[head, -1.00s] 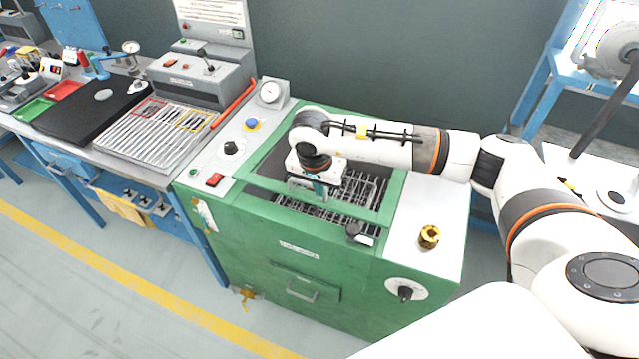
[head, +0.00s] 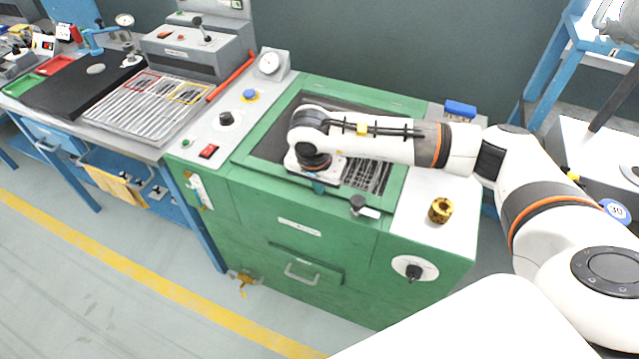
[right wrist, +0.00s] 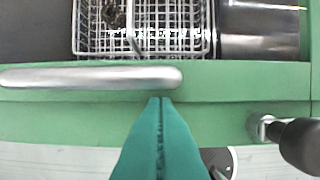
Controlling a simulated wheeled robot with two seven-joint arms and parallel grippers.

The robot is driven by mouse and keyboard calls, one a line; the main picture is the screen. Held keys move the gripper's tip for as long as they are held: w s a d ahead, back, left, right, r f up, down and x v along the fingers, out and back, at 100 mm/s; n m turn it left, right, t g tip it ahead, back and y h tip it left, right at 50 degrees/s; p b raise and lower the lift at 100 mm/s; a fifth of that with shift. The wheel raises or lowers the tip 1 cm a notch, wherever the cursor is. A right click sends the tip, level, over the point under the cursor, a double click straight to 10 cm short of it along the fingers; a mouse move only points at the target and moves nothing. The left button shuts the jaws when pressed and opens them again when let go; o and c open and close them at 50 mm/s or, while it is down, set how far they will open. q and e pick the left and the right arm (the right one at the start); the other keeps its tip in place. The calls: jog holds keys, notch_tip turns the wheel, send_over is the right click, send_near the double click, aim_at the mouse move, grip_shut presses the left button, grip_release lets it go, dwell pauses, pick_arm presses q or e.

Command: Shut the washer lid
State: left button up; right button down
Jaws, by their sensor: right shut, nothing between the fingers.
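The green washer (head: 300,270) stands in the middle of the head view. Its green-framed lid (head: 258,138) lies down over the top, with no gap visible along its front edge. The lid's window shows a wire basket (head: 365,175) inside, which also shows in the right wrist view (right wrist: 145,25). A silver handle bar (right wrist: 90,77) runs along the lid's front rail (right wrist: 240,75) in the right wrist view. My right gripper (head: 319,187) points down at the front rail, its teal fingers (right wrist: 160,100) shut and empty beside the handle's right end. Contact with the rail is unclear.
A black-knobbed latch (head: 358,204) sits right of the gripper at the front edge. A brass fitting (head: 440,210) stands on the washer's right top. A gauge (head: 269,63) and buttons line the left panel. A workbench with a rod tray (head: 150,115) adjoins on the left.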

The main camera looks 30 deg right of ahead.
jog(key=shift+s+a+f, duration=0.1)
jog(key=shift+s+f, duration=0.05)
jog(key=shift+f, duration=0.1)
